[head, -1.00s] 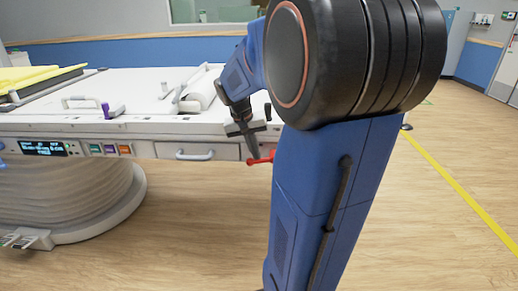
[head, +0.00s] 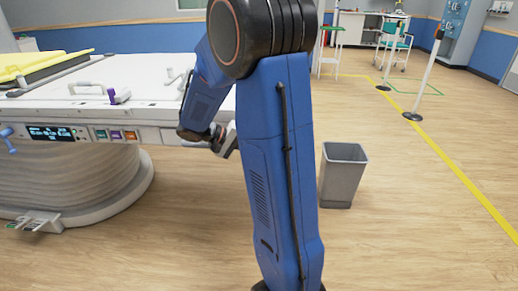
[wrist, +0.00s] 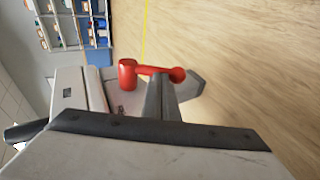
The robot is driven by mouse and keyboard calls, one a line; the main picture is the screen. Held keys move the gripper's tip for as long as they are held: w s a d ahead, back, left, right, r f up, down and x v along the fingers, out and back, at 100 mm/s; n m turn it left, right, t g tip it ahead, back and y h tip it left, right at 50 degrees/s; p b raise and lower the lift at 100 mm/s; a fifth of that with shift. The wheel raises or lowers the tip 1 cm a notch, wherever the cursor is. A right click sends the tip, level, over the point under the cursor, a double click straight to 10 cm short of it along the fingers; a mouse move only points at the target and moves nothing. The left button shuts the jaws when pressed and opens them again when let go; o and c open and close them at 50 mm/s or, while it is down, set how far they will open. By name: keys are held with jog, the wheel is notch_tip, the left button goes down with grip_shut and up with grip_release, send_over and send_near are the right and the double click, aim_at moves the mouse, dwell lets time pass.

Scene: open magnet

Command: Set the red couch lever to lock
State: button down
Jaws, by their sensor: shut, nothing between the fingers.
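The red couch lever (wrist: 150,70) shows in the wrist view, with a thick round hub at its left end and a ball knob at its right end. My gripper (wrist: 172,95) is shut and empty. Its grey fingers are right at the lever, overlapping its arm near the knob in the picture; I cannot tell whether they touch. In the head view my arm hides the lever, and only the wrist part of my gripper shows beside the right end of the white couch (head: 150,85).
The couch side has a display panel (head: 50,133) and coloured buttons at the left. A grey waste bin (head: 343,175) stands on the floor right of my arm. A barrier post (head: 427,80) stands farther back. The wooden floor between is open.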

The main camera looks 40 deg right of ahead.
jog(key=shift+s+d+f, duration=0.25)
jog(key=shift+s+f, duration=0.05)
jog(key=shift+f, duration=0.25)
jog(key=shift+s+d+f, duration=0.25)
jog(key=shift+f, duration=0.3)
jog(key=shift+s+d+f, duration=0.25)
jog(key=shift+s+f, duration=0.05)
jog(key=shift+f, duration=0.25)
jog(key=shift+s+f, duration=0.1)
jog(key=v, duration=1.7)
jog(key=shift+w+a+f, duration=0.25)
jog(key=shift+w+a, duration=0.05)
